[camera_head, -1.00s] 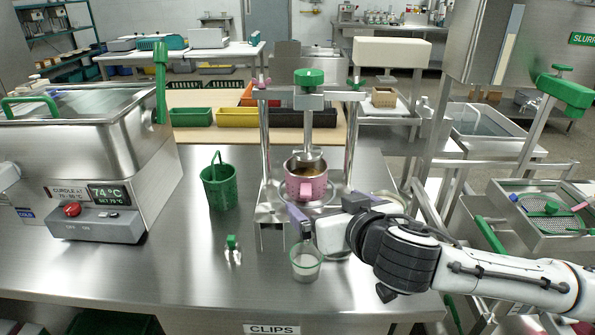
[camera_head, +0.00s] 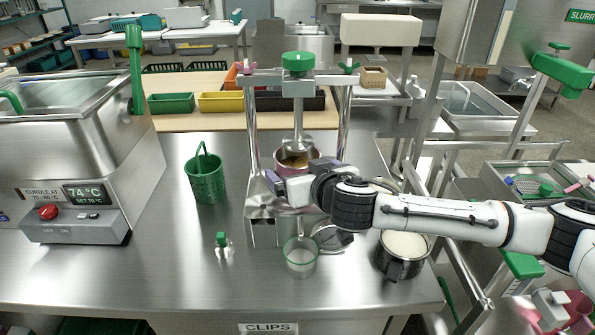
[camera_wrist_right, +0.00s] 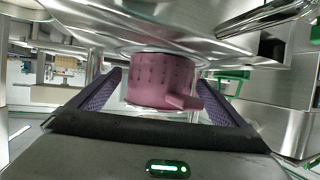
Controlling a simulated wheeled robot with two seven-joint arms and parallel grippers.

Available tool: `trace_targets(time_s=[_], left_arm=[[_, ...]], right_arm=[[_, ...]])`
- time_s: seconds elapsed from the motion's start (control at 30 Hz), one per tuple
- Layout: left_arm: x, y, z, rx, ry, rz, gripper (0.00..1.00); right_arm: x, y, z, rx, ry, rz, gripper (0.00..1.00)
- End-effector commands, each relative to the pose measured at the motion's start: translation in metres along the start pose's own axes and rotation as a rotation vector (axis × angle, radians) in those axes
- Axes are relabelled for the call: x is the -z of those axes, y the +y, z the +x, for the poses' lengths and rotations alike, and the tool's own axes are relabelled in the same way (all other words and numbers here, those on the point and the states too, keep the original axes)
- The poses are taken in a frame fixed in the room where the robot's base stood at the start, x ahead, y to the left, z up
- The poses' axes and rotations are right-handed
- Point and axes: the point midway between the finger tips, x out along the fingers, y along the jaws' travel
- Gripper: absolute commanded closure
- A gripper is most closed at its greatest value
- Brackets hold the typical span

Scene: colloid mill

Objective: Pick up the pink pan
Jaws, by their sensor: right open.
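The pink pan (camera_head: 283,157) stands under the round metal head of the green-topped press (camera_head: 298,62), and something brownish shows inside it. My right gripper (camera_head: 291,168) is in front of the pan and hides most of its lower part in the head view. In the right wrist view the pan (camera_wrist_right: 158,78) lies between the two purple fingers, with its short handle (camera_wrist_right: 184,101) pointing toward the camera and slightly right. The right gripper (camera_wrist_right: 160,86) is open, with a finger on either side of the pan; I see no clear contact. My left gripper is not in view.
A clear glass beaker (camera_head: 300,258) stands in front of the press. A steel pot (camera_head: 402,256) with pale contents is below my right forearm. A green basket (camera_head: 205,178) and a small green-topped bottle (camera_head: 221,246) are left. The front-left counter is clear.

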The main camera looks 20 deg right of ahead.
Motion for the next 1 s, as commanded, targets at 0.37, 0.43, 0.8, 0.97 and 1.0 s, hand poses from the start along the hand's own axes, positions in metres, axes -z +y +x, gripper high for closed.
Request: trace_targets(time_s=[0.37, 0.43, 0.8, 0.97, 1.0], left_arm=[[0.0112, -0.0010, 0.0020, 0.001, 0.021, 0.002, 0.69], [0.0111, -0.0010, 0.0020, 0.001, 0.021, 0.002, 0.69], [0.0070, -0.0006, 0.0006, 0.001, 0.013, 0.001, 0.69], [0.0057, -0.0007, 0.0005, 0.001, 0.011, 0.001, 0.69], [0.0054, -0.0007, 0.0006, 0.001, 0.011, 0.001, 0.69]], right_arm=[[-0.0002, -0.0003, 0.0083, 0.001, 0.000, 0.000, 0.10], [-0.0002, -0.0002, 0.0082, 0.001, 0.000, 0.000, 0.22], [0.0013, -0.0001, 0.0079, 0.001, 0.003, 0.000, 0.60], [0.0046, -0.0004, 0.0066, 0.001, 0.004, 0.000, 0.60], [0.0068, -0.0005, 0.0057, 0.001, 0.004, 0.000, 0.60]])
